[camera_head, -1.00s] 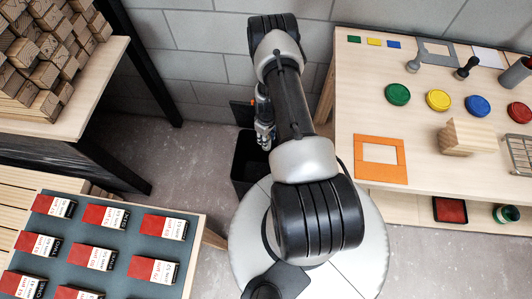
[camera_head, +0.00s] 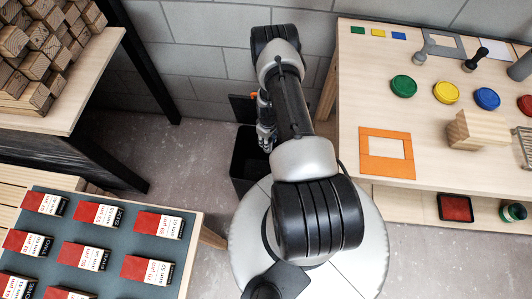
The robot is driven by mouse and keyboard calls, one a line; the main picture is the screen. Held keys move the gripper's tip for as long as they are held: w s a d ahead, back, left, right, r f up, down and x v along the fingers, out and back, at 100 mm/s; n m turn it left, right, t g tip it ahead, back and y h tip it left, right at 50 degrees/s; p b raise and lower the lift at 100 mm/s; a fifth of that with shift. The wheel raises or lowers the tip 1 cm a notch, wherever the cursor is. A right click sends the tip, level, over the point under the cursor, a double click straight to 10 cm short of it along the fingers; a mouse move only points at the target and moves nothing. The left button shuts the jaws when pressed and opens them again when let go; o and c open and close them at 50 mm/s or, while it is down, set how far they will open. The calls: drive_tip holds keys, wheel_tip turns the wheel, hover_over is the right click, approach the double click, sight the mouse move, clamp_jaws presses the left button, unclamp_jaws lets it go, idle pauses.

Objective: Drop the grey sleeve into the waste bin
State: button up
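The black waste bin (camera_head: 243,177) stands on the floor against my base, partly hidden by my arm. My gripper (camera_head: 267,142) points down over the bin's right side. It is small, dark and partly covered by my arm, so I cannot tell whether its fingers are open or shut. I cannot make out a grey sleeve in or below it. The inside of the bin is dark.
On the right, a bench (camera_head: 350,100) holds an orange frame (camera_head: 370,165), coloured lids, stamps and a wooden block (camera_head: 478,130). On the left are stacked battens (camera_head: 40,60) and a table with red-and-white boxes (camera_head: 96,214). Bare floor lies between.

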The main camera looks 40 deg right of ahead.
drive_tip(key=o, duration=1.1)
wheel_tip(320, 180, up, 12)
drive_tip(key=shift+r, duration=0.1)
idle(0.4)
